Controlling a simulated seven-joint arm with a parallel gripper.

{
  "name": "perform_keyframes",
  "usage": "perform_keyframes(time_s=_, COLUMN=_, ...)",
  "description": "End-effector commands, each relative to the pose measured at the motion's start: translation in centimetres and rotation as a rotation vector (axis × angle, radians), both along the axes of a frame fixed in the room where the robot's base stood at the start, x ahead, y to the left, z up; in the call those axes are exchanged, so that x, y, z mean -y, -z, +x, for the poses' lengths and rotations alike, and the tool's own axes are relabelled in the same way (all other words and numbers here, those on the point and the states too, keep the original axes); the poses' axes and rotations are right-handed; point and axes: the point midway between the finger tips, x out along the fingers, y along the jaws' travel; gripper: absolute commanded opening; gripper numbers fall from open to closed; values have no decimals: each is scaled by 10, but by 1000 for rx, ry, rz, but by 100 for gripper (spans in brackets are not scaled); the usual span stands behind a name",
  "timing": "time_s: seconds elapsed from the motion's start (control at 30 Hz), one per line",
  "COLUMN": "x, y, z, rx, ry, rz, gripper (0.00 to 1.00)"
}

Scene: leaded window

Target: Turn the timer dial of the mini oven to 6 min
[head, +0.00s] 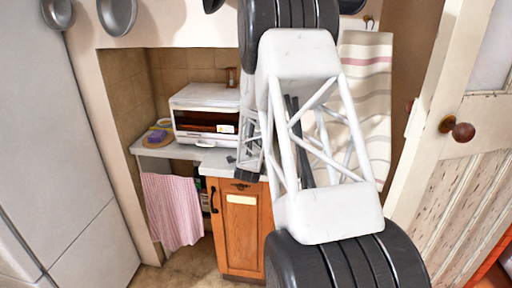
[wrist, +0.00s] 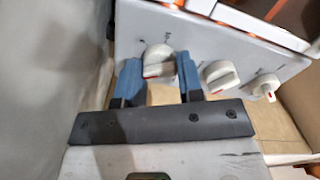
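The white mini oven (head: 203,112) stands on the counter in the head view; its right end is hidden behind my arm. In the wrist view its pale control panel (wrist: 215,50) carries three white dials in a row. The nearest dial (wrist: 158,58) has a red mark and small print by it, too blurred to read. The others are a middle dial (wrist: 219,76) and an end dial (wrist: 265,87). I cannot tell from the labels which is the timer. My gripper (wrist: 159,66) is open, its blue fingers on either side of the nearest dial; contact is unclear.
A purple item on a yellowish one (head: 157,136) lies on the counter left of the oven. A pink striped towel (head: 173,208) hangs below the counter, beside a wooden cupboard door (head: 242,235). A grey surface (wrist: 55,80) stands close on the left in the wrist view.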

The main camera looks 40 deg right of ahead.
Motion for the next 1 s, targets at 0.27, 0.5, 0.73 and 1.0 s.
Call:
perform_keyframes(time_s=0.27, x=0, y=0, z=0, rx=12, ry=0, rz=12, gripper=11)
perform_keyframes(time_s=0.5, x=0, y=0, z=0, rx=83, ry=0, rz=81, gripper=11)
perform_keyframes(time_s=0.73, x=0, y=0, z=0, rx=101, ry=0, rz=101, gripper=11)
perform_keyframes(time_s=1.0, x=0, y=0, z=0, rx=100, ry=0, rz=100, gripper=55)
